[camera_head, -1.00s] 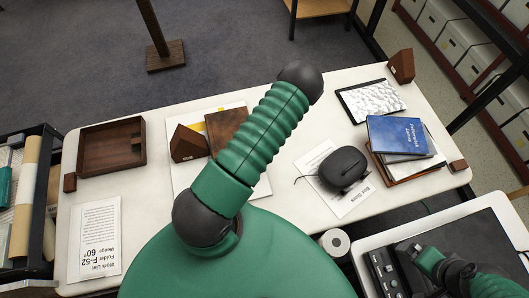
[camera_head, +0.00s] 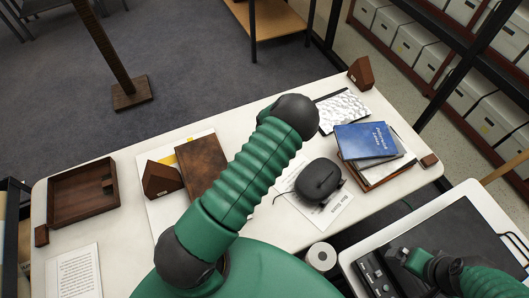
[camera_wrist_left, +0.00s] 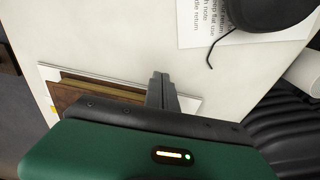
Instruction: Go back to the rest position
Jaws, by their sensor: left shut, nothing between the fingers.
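My left arm (camera_head: 250,175), green and ribbed with dark joints, reaches up over the white table (camera_head: 110,240) in the head view. Its gripper is hidden there behind the arm. In the left wrist view my left gripper (camera_wrist_left: 163,88) shows its grey fingers together, with nothing between them. It is above the table beside a brown book (camera_wrist_left: 85,92), which also shows in the head view (camera_head: 202,165). My right arm (camera_head: 480,280) is at the lower right, over a black-and-white work surface beside a dark device (camera_head: 375,278). Its fingertips are too small to make out.
A black rounded object (camera_head: 319,180) lies on a printed sheet, with a blue book (camera_head: 365,141) stacked beyond it. A brown wooden tray (camera_head: 84,193) is at the left. Brown wedges (camera_head: 160,179) stand on the table. Shelves of boxes (camera_head: 495,110) line the right.

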